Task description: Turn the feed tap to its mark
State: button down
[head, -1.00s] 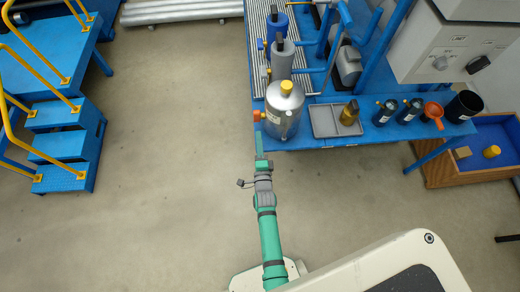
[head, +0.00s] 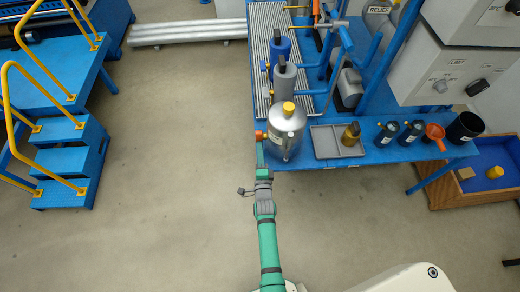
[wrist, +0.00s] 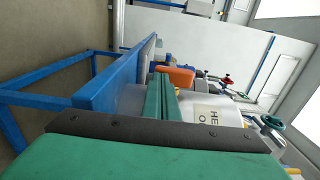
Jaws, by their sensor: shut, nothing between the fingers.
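No label naming the feed tap is readable. A silver can (head: 286,130) with a yellow cap stands at the table's front left corner, with an orange knob-like part (head: 260,135) on its left side. In the wrist view the orange part (wrist: 178,75) shows just beyond my fingertips, beside a white label (wrist: 212,115) partly reading "HE". My gripper (head: 260,146) is shut and empty, pointing at the orange part from the near side. It also shows in the wrist view (wrist: 161,78). I cannot tell whether it touches; any mark is not visible.
The blue table (head: 340,167) carries a grey tray (head: 325,142), several dark pots and an orange funnel (head: 434,136). Grey and blue bottles stand behind the can. Blue steps (head: 62,160) with yellow rails are far left. The floor (head: 180,130) between is clear.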

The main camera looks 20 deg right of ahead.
jog(key=shift+w+f, duration=0.3)
jog(key=shift+f, duration=0.15)
dwell(0.3)
jog(key=shift+w+d+f, duration=0.15)
jog(key=shift+w+f, duration=0.3)
jog(key=shift+f, duration=0.1)
dwell(0.6)
